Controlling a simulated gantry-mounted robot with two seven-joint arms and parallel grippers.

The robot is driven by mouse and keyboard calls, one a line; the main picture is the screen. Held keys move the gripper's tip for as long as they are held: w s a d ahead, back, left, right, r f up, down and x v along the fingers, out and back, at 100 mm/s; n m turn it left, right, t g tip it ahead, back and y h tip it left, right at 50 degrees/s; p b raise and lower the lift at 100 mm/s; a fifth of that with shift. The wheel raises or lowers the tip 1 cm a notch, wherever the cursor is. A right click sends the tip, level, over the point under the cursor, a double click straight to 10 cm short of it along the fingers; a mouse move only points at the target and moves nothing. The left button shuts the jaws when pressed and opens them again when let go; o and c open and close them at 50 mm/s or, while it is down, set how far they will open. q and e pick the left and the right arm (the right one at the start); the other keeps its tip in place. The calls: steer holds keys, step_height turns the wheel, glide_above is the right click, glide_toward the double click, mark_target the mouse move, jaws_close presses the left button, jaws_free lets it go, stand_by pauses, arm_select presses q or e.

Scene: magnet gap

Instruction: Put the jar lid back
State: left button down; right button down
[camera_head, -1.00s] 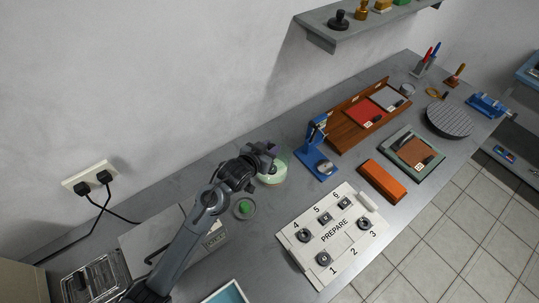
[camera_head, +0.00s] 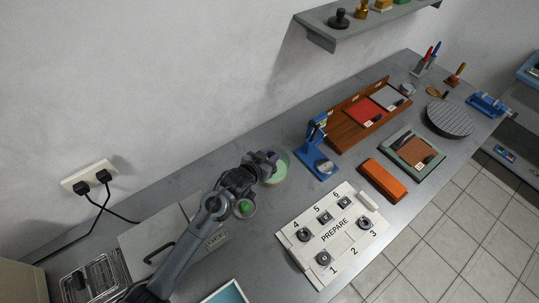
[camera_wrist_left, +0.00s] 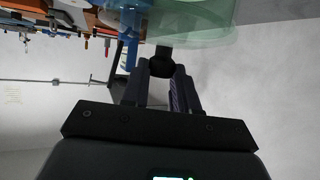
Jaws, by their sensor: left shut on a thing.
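A translucent pale green jar (camera_head: 279,174) stands on the grey bench, partly behind my left gripper. My left gripper (camera_head: 270,161) is at the jar's left upper side in the head view. In the left wrist view the gripper (camera_wrist_left: 163,72) is shut on a dark rounded thing (camera_wrist_left: 160,66), with the green jar wall (camera_wrist_left: 195,22) just beyond. I cannot tell if this dark thing is the lid's knob or if it touches the jar. A round grey piece with a green centre (camera_head: 245,208) lies nearer my arm; I cannot tell if it is the lid.
A blue stand (camera_head: 317,163) is close right of the jar. A white PREPARE panel (camera_head: 335,232) with several knobs lies in front. An orange block (camera_head: 383,181), wooden rack (camera_head: 345,133) and green-framed tray (camera_head: 414,148) are farther right. A wall shelf (camera_head: 325,35) hangs above.

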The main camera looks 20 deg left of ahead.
arm_select(q)
steer(key=shift+f, duration=0.15)
steer(key=c, duration=0.9)
jaws_free()
steer(key=shift+o, duration=0.2)
steer(key=shift+r, duration=0.55)
steer(key=p+v, duration=0.2)
steer(key=p, duration=0.1)
steer(key=shift+r, duration=0.25)
steer(key=shift+p+v, duration=0.75)
steer(key=shift+p, duration=0.05)
steer(key=shift+s, duration=0.2)
steer(key=shift+f, duration=0.1)
